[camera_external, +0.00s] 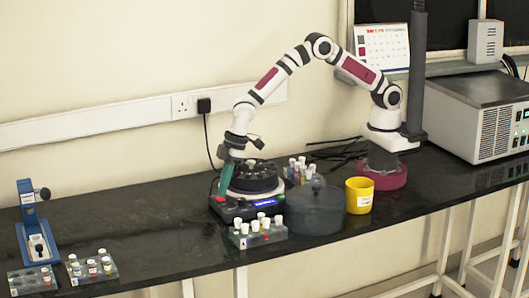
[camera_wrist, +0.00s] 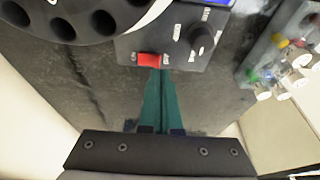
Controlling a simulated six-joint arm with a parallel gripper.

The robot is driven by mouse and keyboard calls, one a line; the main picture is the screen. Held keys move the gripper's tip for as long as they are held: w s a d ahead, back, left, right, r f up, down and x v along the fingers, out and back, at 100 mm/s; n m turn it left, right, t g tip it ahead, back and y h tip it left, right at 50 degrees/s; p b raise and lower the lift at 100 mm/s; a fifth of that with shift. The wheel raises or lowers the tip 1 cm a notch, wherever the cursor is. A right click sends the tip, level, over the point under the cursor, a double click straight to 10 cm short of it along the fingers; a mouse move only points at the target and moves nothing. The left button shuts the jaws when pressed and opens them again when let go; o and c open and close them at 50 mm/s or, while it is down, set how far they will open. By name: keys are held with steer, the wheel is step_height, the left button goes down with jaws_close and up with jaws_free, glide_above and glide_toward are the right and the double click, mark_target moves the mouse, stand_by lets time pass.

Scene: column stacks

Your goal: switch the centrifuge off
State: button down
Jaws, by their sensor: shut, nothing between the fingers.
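The centrifuge (camera_external: 255,180) stands on the black bench, its dark rotor open on top; the rotor with its round holes (camera_wrist: 103,22) also shows in the wrist view. Its front panel has a lit blue display (camera_external: 265,202) and a red switch (camera_external: 220,199). In the wrist view the red switch (camera_wrist: 150,59) sits at the panel's near edge, with a black knob (camera_wrist: 201,38) to its right. My gripper (camera_external: 223,192) has teal fingers, shut and empty, pointing down at the panel. Its fingertips (camera_wrist: 160,70) are right at the red switch; I cannot tell whether they touch it.
A dark round lid-like container (camera_external: 314,212) and a yellow cup (camera_external: 359,196) stand right of the centrifuge. A tube rack (camera_external: 258,234) stands in front, and another (camera_external: 300,172) behind. A blue device (camera_external: 33,222) and racks are far left. The bench between is clear.

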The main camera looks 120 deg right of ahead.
steer(key=shift+f, duration=0.7)
steer(key=shift+r, duration=2.55)
steer(key=shift+s+r, duration=0.2)
steer(key=shift+r, duration=0.05)
steer(key=s+a+r+m+g, duration=0.2)
steer(key=s+r, duration=0.9)
steer(key=s, duration=0.6)
steer(key=s+a+r+m+g+y, duration=0.1)
steer(key=s+a+m, duration=0.2)
steer(key=s, duration=2.1)
steer(key=shift+m+g+y, duration=0.3)
steer(key=shift+y, duration=0.1)
